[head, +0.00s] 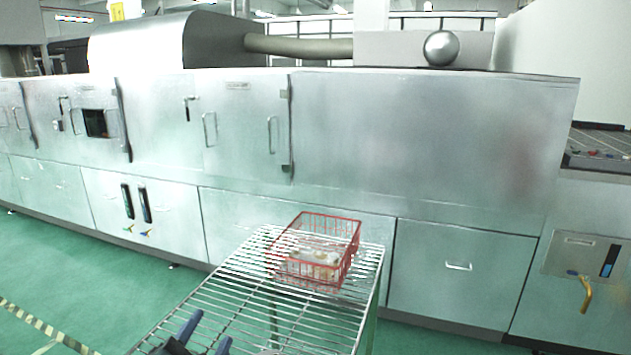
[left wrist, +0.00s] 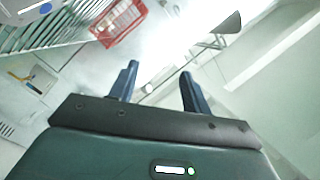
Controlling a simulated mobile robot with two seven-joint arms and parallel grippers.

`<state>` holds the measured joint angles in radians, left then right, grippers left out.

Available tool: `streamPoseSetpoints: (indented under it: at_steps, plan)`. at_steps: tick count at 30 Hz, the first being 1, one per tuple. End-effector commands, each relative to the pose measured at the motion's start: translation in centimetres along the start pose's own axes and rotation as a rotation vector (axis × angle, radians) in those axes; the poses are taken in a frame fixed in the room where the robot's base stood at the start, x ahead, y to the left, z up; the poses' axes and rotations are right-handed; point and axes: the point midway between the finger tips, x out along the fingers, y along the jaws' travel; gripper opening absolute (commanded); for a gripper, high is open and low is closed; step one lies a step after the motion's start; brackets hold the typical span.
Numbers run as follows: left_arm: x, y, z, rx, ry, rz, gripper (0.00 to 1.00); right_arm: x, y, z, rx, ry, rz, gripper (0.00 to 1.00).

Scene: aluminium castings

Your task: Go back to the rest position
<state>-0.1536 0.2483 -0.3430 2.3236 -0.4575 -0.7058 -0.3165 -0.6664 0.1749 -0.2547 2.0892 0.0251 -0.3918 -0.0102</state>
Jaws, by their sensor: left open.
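My left gripper (head: 205,335) shows at the bottom of the head view, in front of the near part of a wire rack. Its two dark blue fingers are apart with nothing between them. They also show spread and empty in the left wrist view (left wrist: 160,84). My right gripper is not in either view. A red wire basket (head: 318,283) stands on the far end of the rack, with pale items in its bottom that I cannot make out. The basket also shows at the top of the left wrist view (left wrist: 118,30), apart from the fingers.
The wire rack (head: 235,295) stretches from the bottom of the head view towards a long metal machine (head: 420,130). The machine spans the back. Green floor (head: 80,265) is clear on the left, with a striped tape line (head: 35,322). A yellow handle (head: 586,295) sticks out at right.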

Motion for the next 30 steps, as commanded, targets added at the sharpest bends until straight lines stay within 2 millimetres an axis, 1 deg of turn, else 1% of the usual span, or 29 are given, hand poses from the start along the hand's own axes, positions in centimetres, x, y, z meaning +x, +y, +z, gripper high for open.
streamPoseSetpoints:
  at_steps: [1,3,5,6,9,12,16,21,22,24,30]
  plan:
    - [-1.4,1.9,3.1,-0.108,-0.134,0.079,0.48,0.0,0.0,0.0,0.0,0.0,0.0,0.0]
    - [-3.5,4.2,6.6,-0.236,-0.304,0.173,0.48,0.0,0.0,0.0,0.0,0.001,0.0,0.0]
    - [-5.4,5.9,8.7,-0.321,-0.421,0.238,0.48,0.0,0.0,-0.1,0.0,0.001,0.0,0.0]
    - [-6.6,6.9,9.9,-0.369,-0.491,0.276,0.48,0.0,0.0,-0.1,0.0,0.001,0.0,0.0]
    - [-9.5,8.8,11.9,-0.46,-0.634,0.351,0.48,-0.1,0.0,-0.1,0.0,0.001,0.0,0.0]
    - [-12.2,10.5,13.3,-0.531,-0.758,0.415,0.48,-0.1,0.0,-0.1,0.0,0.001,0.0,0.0]
    - [-15.6,12.1,14.5,-0.608,-0.901,0.486,0.48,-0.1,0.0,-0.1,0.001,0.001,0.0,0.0]
    - [-20.1,13.8,15.4,-0.689,-1.074,0.571,0.48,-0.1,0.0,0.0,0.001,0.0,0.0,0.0]
    - [-20.2,14.0,15.4,-0.696,-1.079,0.575,0.48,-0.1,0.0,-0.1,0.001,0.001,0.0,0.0]
    - [-19.1,14.4,15.4,-0.698,-1.03,0.564,0.48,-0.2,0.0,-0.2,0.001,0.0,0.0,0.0]
    - [-17.1,15.9,15.3,-0.716,-0.91,0.542,0.48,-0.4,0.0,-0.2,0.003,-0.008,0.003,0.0]
